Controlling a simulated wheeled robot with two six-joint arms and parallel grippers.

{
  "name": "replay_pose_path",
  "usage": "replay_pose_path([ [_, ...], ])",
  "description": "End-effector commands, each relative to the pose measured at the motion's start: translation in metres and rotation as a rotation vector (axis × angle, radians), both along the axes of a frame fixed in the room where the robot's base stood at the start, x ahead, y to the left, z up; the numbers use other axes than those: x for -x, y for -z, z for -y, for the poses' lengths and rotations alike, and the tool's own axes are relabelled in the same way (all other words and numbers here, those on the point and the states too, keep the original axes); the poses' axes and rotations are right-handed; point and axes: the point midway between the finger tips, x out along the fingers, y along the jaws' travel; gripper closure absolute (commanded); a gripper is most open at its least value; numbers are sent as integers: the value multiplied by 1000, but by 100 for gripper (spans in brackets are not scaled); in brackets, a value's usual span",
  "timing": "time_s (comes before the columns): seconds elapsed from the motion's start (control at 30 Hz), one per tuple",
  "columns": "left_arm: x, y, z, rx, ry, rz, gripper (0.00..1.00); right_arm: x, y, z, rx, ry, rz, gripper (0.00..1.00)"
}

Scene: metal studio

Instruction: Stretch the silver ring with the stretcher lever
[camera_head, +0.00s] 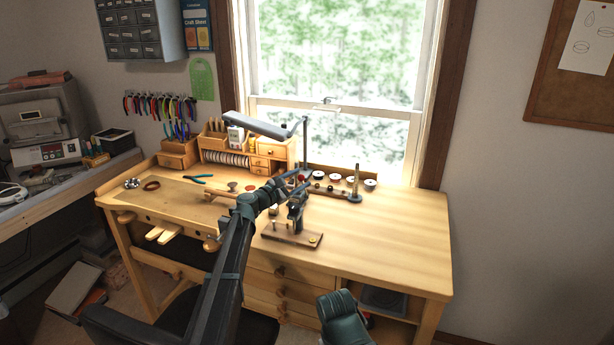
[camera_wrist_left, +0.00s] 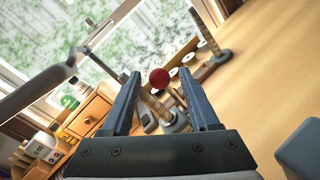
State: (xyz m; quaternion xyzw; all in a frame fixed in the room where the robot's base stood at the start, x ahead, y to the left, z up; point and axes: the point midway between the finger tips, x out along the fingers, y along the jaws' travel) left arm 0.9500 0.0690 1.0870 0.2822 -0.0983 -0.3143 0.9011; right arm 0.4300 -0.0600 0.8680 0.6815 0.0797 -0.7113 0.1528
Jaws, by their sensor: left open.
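The ring stretcher (camera_head: 296,216) stands on a wooden base (camera_head: 312,239) at the middle of the workbench. Its lever has a red ball knob (camera_head: 301,180), which also shows in the left wrist view (camera_wrist_left: 159,78). My left gripper (camera_head: 302,179) is open at the knob. In the wrist view its two blue fingers (camera_wrist_left: 166,85) stand either side of the knob, with clear gaps and nothing gripped. A ribbed post of the stretcher (camera_wrist_left: 157,107) shows between the fingers, below the knob. I cannot make out the silver ring. My right gripper's fingers are not visible.
A tapered mandrel on a stand (camera_head: 355,186) and a rack of round spools (camera_head: 332,191) are behind the stretcher. A lamp (camera_head: 258,125) hangs over small drawers (camera_head: 264,165) at the back left. Blue pliers (camera_head: 198,178) lie left. The bench's right side (camera_head: 400,235) is clear.

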Motion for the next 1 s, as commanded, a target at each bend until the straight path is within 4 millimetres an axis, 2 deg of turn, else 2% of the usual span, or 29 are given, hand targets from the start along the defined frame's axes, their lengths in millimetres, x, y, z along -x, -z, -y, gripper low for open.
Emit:
replay_pose_path([
  [0.03, -10, 0, 6, 0, 0, 0, 39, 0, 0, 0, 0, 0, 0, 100],
  [0.1, -18, 0, 12, 0, 0, 0, 39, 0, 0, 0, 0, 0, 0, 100],
  [0.3, -32, 0, 24, 0, 0, 0, 39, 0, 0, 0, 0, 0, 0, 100],
  [0.7, -35, 0, 27, 0, -1, 0, 39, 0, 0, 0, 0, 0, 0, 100],
  [0.77, -35, 0, 27, 0, -1, 0, 48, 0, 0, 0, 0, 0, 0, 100],
  [1.0, -35, 0, 27, 0, -1, 0, 91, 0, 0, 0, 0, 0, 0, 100],
])
